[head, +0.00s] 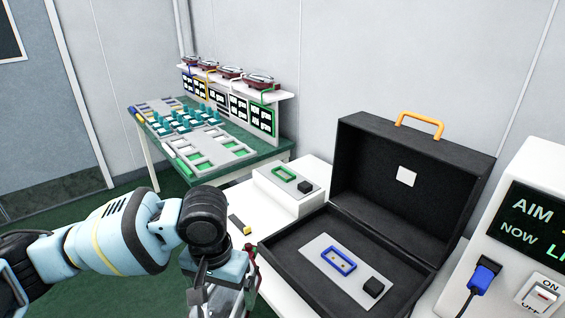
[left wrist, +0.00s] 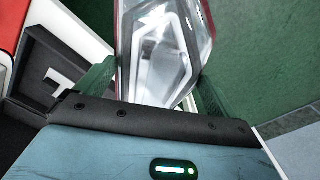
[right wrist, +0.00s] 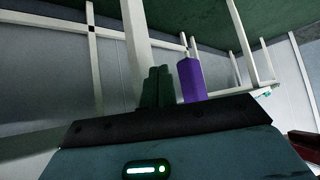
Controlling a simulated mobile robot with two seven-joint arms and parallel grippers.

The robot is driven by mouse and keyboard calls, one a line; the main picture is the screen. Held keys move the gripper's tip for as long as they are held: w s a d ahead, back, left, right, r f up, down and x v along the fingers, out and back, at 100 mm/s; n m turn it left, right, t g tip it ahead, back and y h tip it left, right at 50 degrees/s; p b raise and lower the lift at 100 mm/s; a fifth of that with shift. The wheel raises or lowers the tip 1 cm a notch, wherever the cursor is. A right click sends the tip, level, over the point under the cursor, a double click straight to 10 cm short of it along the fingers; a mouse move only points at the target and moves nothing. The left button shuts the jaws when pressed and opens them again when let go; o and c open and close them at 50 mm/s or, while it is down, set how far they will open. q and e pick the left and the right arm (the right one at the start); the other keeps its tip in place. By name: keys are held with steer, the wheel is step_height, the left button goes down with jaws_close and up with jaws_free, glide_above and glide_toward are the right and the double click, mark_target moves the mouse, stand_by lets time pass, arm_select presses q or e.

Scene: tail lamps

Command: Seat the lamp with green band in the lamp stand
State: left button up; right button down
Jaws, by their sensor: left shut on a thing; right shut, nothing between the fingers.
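My left gripper (head: 225,278) is at the bottom of the head view, shut on a lamp (head: 236,296) with clear and red parts. In the left wrist view the lamp (left wrist: 165,55) sits between the two green fingers (left wrist: 157,88); no coloured band on it can be made out. A white stand (head: 264,188) with a green-framed socket (head: 284,174) and a small black block is on the white table, beyond and right of the gripper. The lamp is apart from it. My right gripper (right wrist: 157,88) is shut and empty in the right wrist view, outside the head view.
An open black case (head: 415,180) holds a grey plate with a blue-framed socket (head: 342,260). A white tester (head: 530,240) stands at right. Behind, a green table (head: 236,158) carries trays, and several lamps (head: 258,81) sit on a shelf. A purple object (right wrist: 190,80) shows beyond my right fingers.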

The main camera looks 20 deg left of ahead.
arm_select(q)
steer(key=f, duration=0.2)
steer(key=s+f, duration=0.1)
steer(key=f, duration=0.2)
steer(key=d+f, duration=0.1)
steer(key=f, duration=0.2)
steer(key=shift+s+f, duration=0.2)
step_height(320, 180, down, 6)
steer(key=s+a, duration=0.1)
steer(key=s, duration=0.1)
steer(key=shift+s, duration=0.3)
steer(key=shift+f, duration=0.1)
